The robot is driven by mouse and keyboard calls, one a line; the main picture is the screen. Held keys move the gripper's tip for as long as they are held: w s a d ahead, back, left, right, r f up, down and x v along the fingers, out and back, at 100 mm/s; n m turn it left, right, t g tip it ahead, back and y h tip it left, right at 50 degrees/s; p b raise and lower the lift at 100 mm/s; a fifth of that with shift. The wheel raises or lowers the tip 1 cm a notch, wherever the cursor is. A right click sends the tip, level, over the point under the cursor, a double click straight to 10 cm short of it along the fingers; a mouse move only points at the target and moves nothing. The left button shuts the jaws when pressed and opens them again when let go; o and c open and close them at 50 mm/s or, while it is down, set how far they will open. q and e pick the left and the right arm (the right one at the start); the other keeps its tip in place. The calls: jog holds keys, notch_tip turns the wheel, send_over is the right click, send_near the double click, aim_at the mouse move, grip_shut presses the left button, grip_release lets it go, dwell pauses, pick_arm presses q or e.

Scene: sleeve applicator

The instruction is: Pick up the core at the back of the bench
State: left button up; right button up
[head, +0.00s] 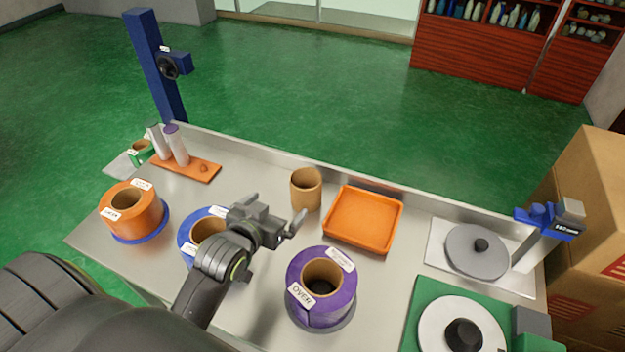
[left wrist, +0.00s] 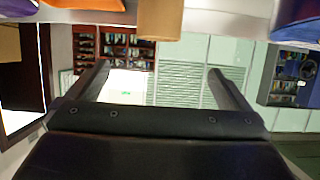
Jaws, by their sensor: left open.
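The core (head: 306,189) is a plain brown cardboard tube standing upright at the back of the bench (head: 240,185), just left of an orange tray. My left gripper (head: 276,215) is open and empty, in front of the core and a little to its left in the head view, apart from it. In the left wrist view the scene is upside down. The core (left wrist: 160,20) shows at the top edge, partly cut off, centred between the open fingers (left wrist: 159,70) and beyond them. My right gripper is in neither view.
The orange tray (head: 363,219) is empty. An orange roll (head: 132,211), a blue roll (head: 190,240) partly behind my arm, and a purple roll (head: 320,290) stand along the front. Turntables (head: 476,252) are at right. A raised back edge runs behind the core. Boxes (head: 590,200) stand beyond.

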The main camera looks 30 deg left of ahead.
aim_at(295, 189)
pick_arm(q)
jog(key=p+x, duration=0.1)
jog(key=x, duration=0.9)
jog(key=shift+w, duration=0.35)
jog(key=shift+p+x, duration=0.45)
jog(key=shift+x, duration=2.85)
jog(key=shift+s+d+f, duration=0.1)
jog(key=shift+d+f, duration=0.05)
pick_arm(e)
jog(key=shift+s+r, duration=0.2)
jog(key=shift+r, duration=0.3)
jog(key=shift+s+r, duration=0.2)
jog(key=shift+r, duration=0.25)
pick_arm(q)
jog(key=c, duration=1.1)
